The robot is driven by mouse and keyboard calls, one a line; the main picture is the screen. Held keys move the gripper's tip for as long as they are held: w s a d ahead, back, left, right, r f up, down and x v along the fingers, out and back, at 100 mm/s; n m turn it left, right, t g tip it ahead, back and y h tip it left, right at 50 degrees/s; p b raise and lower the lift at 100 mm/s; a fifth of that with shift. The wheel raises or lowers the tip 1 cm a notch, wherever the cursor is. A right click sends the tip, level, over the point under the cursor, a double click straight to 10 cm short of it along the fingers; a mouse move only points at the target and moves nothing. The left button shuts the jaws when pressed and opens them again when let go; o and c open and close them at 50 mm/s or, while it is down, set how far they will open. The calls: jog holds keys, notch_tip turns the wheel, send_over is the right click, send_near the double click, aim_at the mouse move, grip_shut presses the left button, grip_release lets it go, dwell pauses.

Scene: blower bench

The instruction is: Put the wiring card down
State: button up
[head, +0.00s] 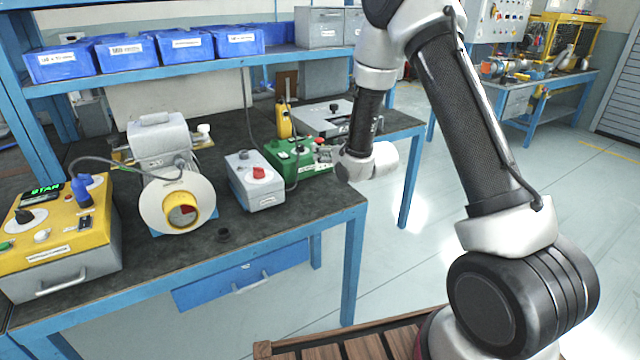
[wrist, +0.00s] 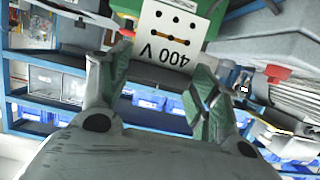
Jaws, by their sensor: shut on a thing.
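The wiring card (wrist: 168,38) is a white plate marked "400 V", with rows of black dots and a yellow strip. It reads upside down in the wrist view. My gripper (wrist: 158,75) is shut on its near edge, with a green-padded finger on each side. The green box (wrist: 128,6) is right behind the card; I cannot tell whether they touch. In the head view my gripper (head: 326,157) is at the right end of the green box (head: 290,160), above the bench (head: 225,233). The card is not clearly visible there.
A grey box with a red knob (head: 255,182) stands left of the green box. A yellow device (head: 284,121) and a pale flat case (head: 318,116) are behind it. The blower (head: 160,150) and yellow control box (head: 60,235) are farther left. The front right bench top is clear.

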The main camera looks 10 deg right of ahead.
notch_tip(320, 180, down, 9)
jog(key=shift+a+f, duration=0.1)
dwell(0.3)
jog(key=o, duration=0.8)
jog(key=shift+f, duration=0.1)
